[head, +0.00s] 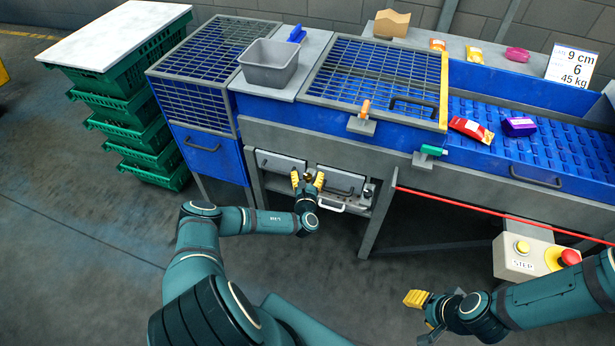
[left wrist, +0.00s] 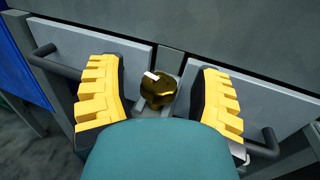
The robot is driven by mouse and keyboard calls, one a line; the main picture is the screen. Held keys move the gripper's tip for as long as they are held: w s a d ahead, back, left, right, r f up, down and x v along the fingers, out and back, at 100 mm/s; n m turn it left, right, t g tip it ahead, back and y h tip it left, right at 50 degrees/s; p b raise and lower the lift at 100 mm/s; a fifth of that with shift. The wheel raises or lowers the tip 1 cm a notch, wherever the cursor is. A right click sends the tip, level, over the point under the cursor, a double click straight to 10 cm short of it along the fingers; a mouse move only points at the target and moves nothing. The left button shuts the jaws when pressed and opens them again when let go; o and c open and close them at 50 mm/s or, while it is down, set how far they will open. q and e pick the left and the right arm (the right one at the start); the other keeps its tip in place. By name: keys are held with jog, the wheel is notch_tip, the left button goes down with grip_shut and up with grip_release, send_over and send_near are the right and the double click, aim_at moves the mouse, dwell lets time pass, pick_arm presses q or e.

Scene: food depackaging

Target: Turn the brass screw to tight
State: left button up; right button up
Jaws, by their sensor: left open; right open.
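The brass screw (left wrist: 158,92) is a round golden knob with a white mark at its upper left, mounted between two grey panels. In the left wrist view it sits between the two yellow fingers of my left gripper (left wrist: 160,95), with a gap on both sides. In the head view my left gripper (head: 308,182) is open at the screw, which shows only as a small brownish spot between the fingertips. My right gripper (head: 416,299) is open and empty at the lower right, away from the machine. The teal gripper body hides the screw's lower surroundings in the wrist view.
Grey panels with dark handles flank the screw, the left panel (left wrist: 100,55) and the right panel (left wrist: 262,108). A red bar (head: 480,208) and a stop-button box (head: 525,255) lie to the right. Green crates (head: 135,130) stand at the left. The floor in front is clear.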

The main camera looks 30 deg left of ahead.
pick_arm(q)
grip_shut()
jog(key=shift+m+t+h, duration=0.4)
jog(key=shift+m+h, duration=0.2)
jog(key=shift+h, duration=0.2)
